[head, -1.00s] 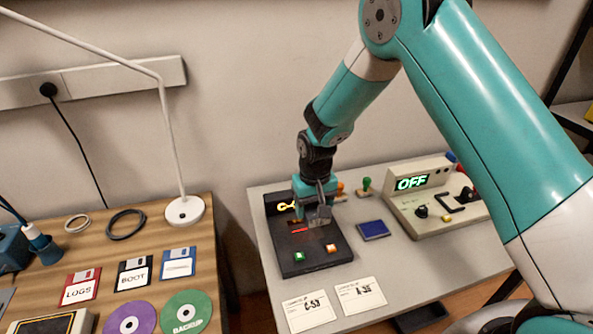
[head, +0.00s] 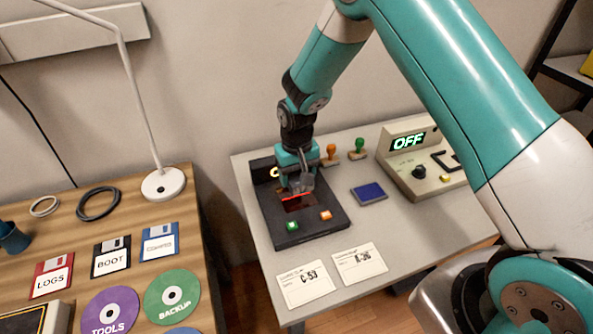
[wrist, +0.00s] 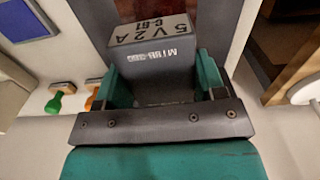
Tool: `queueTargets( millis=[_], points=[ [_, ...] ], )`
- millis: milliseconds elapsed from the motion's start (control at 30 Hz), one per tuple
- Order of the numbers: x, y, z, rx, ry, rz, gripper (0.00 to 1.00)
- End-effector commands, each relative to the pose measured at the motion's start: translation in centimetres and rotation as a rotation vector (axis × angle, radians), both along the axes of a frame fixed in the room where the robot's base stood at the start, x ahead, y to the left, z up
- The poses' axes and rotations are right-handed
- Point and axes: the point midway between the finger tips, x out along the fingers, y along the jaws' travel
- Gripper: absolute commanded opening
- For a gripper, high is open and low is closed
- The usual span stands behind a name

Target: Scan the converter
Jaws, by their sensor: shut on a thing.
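The converter (wrist: 150,60) is a dark grey block with a lighter printed face reading "5V2A C-61" in the wrist view. My gripper (wrist: 162,88) is shut on it, with a teal finger on each side. In the head view my gripper (head: 298,165) points down over the black scanner (head: 270,222), and the converter (head: 303,183) shows as a small grey shape. A red light line (head: 294,198) glows on the scanner's dark window just under it. I cannot tell whether the converter touches the scanner.
The scanner has a green button (head: 292,226) and an orange button (head: 325,214). A blue pad (head: 369,193), two stamps (head: 359,146), paper cards (head: 360,263) and a console reading OFF (head: 410,140) share the grey table. Disks lie on the wooden table (head: 70,245).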

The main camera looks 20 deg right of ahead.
Motion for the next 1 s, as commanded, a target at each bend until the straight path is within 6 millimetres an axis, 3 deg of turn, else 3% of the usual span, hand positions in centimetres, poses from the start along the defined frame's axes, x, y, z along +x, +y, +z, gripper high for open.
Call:
queueTargets(
  millis=[100,467,1000],
  points=[
    [0.1,0.1,-0.7,0.0,-0.002,0.001,0.32],
    [0.1,0.1,-0.3,0.0,-0.002,0.001,0.32],
    [0.1,0.1,5.1,0.001,-0.003,0.001,0.32]
  ],
)
